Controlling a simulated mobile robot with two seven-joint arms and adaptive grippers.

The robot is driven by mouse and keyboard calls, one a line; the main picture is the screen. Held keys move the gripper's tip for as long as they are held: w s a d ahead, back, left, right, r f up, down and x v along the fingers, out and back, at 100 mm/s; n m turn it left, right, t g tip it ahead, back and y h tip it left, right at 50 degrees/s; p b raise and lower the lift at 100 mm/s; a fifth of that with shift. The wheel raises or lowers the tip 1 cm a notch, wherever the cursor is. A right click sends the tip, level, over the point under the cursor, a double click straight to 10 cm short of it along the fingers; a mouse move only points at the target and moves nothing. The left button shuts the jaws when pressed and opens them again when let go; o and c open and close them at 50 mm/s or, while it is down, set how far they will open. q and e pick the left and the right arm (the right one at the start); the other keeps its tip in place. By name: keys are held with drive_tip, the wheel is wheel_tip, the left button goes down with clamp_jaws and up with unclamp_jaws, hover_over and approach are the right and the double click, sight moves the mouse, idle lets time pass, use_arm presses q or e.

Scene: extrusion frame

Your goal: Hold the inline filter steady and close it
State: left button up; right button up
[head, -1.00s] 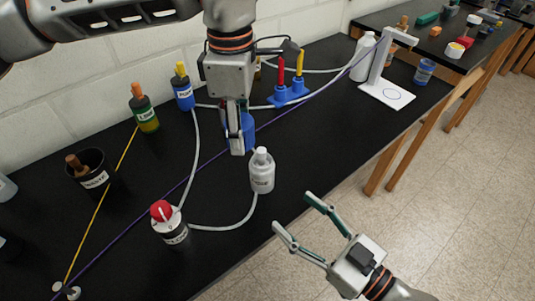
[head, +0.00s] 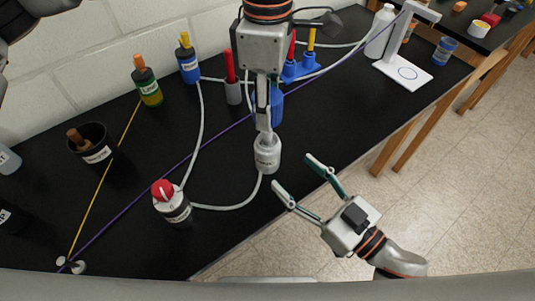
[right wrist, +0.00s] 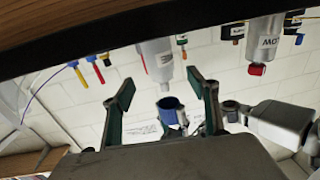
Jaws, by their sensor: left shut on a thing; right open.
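The inline filter is a white-grey labelled bottle (head: 267,157) standing upright on the bench, a hose running from it. In the right wrist view the filter (right wrist: 157,60) appears upside down, its narrow neck bare. My left gripper (head: 264,122) points down just above it, its fingertips overlapping the neck in the head view. It is shut on a blue cap (head: 271,107), partly hidden behind the fingers. In the right wrist view the blue cap (right wrist: 170,107) is off the neck, in the air. My right gripper (head: 297,178) is open and empty, in front of the filter, off the bench edge.
A red-knobbed valve (head: 173,203) stands left, joined to the filter by the hose (head: 225,207). Behind are a blue pump bottle (head: 188,63), a red-topped tube (head: 232,80) and a blue stand (head: 302,70). A purple cord (head: 205,147) crosses the bench.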

sight(274, 155)
drive_tip(key=x, duration=0.9)
drive_tip(key=shift+w+a, duration=0.3)
clamp_jaws()
use_arm(q)
drive_tip(key=shift+f, duration=2.5)
